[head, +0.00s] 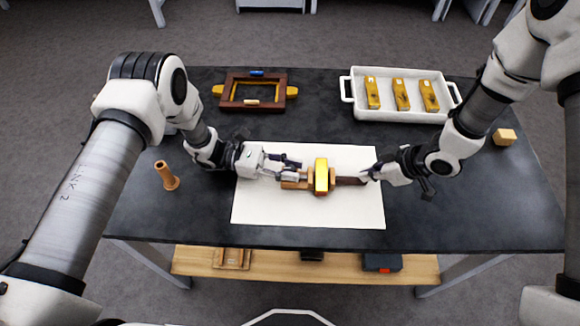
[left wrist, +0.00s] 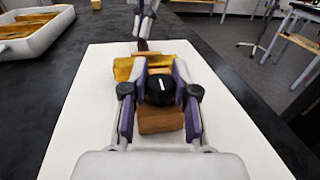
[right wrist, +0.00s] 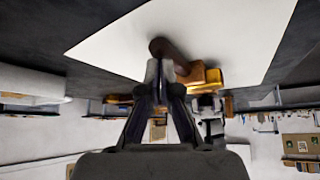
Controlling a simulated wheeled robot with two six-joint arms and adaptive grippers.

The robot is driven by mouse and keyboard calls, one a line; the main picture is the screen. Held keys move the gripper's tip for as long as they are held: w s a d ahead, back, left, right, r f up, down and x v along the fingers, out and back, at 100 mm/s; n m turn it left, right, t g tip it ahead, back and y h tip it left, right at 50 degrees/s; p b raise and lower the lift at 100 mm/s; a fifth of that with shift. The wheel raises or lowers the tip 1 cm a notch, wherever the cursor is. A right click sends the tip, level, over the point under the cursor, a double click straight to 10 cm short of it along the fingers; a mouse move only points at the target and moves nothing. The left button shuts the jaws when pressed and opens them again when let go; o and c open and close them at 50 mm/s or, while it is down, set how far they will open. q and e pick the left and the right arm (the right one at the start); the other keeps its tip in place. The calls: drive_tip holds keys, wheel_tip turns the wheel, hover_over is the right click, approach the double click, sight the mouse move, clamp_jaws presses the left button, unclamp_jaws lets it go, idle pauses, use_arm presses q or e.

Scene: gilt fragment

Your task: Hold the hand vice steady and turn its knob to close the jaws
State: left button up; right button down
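The hand vice (head: 321,176) lies on a white sheet (head: 255,208), with a gold body, wooden parts and a dark brown handle (head: 350,181) pointing right. The handle also shows in the right wrist view (right wrist: 170,54). My right gripper (head: 371,174) is at the handle's end, its fingertips close together on it. The black knob (left wrist: 160,89) bears a white mark and faces the left wrist camera. My left gripper (left wrist: 160,75) has one finger on each side of the knob, seemingly touching it. A wooden block (left wrist: 161,120) shows below the knob. The jaw gap is hidden.
A white tray (head: 390,115) with several gold-topped blocks stands at the back right. A wooden frame (head: 236,102) lies at the back left. A wooden peg (head: 167,176) stands left of the sheet, and a small block (head: 504,137) lies far right. The sheet's front is clear.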

use_arm(q)
clamp_jaws()
drive_tip(key=shift+m+g, duration=0.3)
drive_tip(key=shift+g, duration=0.3)
drive_tip(key=m+g+y, duration=0.2)
drive_tip(key=m+g, duration=0.1)
drive_tip(key=g, duration=0.1)
drive_tip(key=shift+g, duration=0.3)
drive_tip(key=shift+m+g+y, duration=1.9)
drive_tip(key=shift+g, duration=0.3)
drive_tip(key=o, duration=0.9)
unclamp_jaws()
